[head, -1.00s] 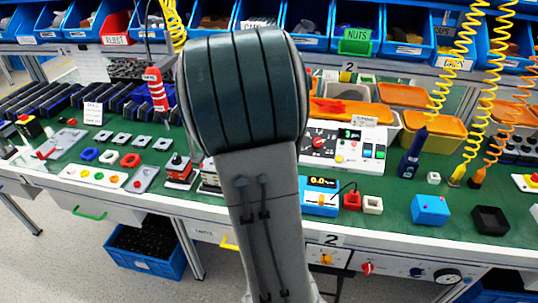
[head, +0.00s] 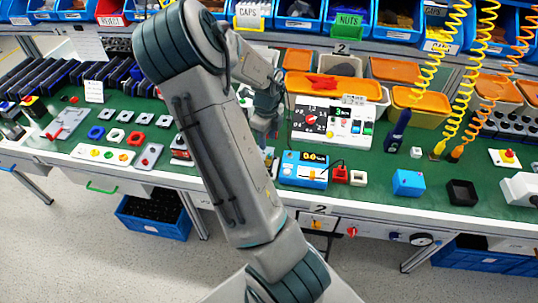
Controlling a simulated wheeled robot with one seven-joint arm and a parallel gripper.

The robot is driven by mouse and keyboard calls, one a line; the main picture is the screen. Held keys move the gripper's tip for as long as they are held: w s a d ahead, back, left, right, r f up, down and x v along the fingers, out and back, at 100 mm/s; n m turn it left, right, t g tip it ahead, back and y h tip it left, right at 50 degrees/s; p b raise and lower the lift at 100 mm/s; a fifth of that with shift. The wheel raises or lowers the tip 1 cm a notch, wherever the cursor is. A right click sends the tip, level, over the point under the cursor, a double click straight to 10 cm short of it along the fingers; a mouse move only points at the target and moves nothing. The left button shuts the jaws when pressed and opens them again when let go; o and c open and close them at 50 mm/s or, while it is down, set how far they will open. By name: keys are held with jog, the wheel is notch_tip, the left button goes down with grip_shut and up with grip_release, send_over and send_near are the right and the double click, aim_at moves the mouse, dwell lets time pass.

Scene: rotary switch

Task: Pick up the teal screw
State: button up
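I cannot make out a teal screw in the head view; it may be too small or hidden behind my arm. My gripper (head: 266,128) is at the far end of my arm, pointing down over the green bench top (head: 375,185). It is just left of the white switch panel (head: 331,121) and behind the blue meter box (head: 303,170). Its fingers are small and partly hidden, so I cannot tell whether they are open or shut or hold anything.
Orange-lidded bins (head: 417,102) stand behind the panel. A dark blue handheld tool (head: 398,131) stands to its right. A blue box (head: 408,183) and a black open box (head: 462,193) are at the front right. Coiled yellow cords hang at right.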

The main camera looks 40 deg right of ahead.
aim_at(269, 154)
jog(key=f, duration=0.7)
jog(key=shift+s+d+f+p, duration=0.1)
jog(key=shift+d+p, duration=0.2)
jog(key=shift+p, duration=0.1)
jog(key=shift+c, duration=0.4)
grip_shut()
